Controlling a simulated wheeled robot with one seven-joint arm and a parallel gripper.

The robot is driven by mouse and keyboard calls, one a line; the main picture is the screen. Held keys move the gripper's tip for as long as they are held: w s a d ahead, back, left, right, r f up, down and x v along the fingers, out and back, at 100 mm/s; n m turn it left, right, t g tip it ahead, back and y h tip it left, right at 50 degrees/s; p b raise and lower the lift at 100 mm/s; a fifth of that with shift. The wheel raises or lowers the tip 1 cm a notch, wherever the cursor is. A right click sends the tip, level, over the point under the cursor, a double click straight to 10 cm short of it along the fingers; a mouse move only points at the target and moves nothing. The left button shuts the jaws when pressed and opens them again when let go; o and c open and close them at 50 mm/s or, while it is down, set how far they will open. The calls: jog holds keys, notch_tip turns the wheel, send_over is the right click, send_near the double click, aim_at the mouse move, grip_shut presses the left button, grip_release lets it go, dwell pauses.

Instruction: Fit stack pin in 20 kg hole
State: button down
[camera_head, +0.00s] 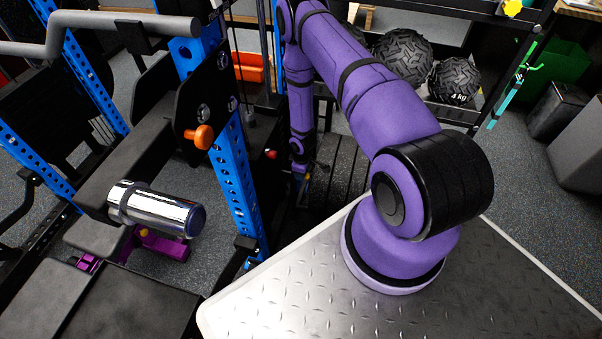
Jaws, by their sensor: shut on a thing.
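My purple arm reaches up and over, then down beside the blue upright, and ends in my gripper (301,184) low between the rack and the dark slatted part. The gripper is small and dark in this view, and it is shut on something. A tiny yellowish spot shows by the fingers; I cannot tell whether it is part of the stack pin. The pin's shaft, the 20 kg hole and the plate numbers cannot be made out. A small red knob (271,154) shows left of the gripper, apart from it.
The blue upright (238,185) with an orange knob (201,137) stands close left of the gripper. A chrome cylinder (165,212) juts out further left. Black medicine balls (403,57) sit on a rack behind. A green bin (555,72) stands at the back right.

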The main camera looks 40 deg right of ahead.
jog(key=shift+w+a, duration=0.8)
jog(key=shift+w, duration=0.25)
jog(key=shift+w+a, duration=0.75)
jog(key=shift+w, duration=0.25)
jog(key=shift+w+a, duration=0.2)
